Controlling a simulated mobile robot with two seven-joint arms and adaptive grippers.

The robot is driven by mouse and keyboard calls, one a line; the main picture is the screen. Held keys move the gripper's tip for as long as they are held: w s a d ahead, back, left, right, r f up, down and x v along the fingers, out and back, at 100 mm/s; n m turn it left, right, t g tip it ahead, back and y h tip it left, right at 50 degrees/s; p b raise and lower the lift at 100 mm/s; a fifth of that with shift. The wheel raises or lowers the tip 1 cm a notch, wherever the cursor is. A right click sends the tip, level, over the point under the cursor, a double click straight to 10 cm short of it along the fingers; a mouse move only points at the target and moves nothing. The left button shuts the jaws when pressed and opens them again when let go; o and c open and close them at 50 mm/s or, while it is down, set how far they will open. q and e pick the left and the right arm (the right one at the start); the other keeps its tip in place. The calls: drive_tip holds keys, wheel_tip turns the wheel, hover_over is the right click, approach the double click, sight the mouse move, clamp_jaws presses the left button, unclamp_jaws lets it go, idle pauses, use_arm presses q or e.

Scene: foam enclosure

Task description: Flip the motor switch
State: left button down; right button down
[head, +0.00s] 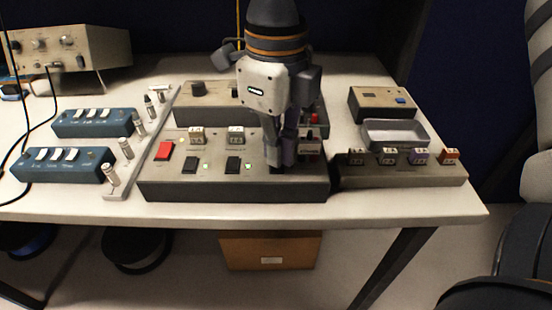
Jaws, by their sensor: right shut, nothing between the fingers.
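A grey control box (235,189) with a sloped top stands near the front edge of the table. A red rocker switch (164,150) sits at its left end. I cannot read which switch is labelled motor. My right gripper (279,165) points down with its fingers shut and empty at the right part of the box. It hides the panel behind it, and I cannot tell whether it touches. My left gripper is not in view.
A second grey box (205,108) stands behind the control box. Blue switch boxes (60,165) and a rail with metal posts (140,150) lie left. A strip of small blocks (400,176) and a metal tray (395,134) are right. The table's front right corner is clear.

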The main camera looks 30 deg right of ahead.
drive_tip(key=shift+f, duration=0.55)
drive_tip(key=shift+r, duration=3.55)
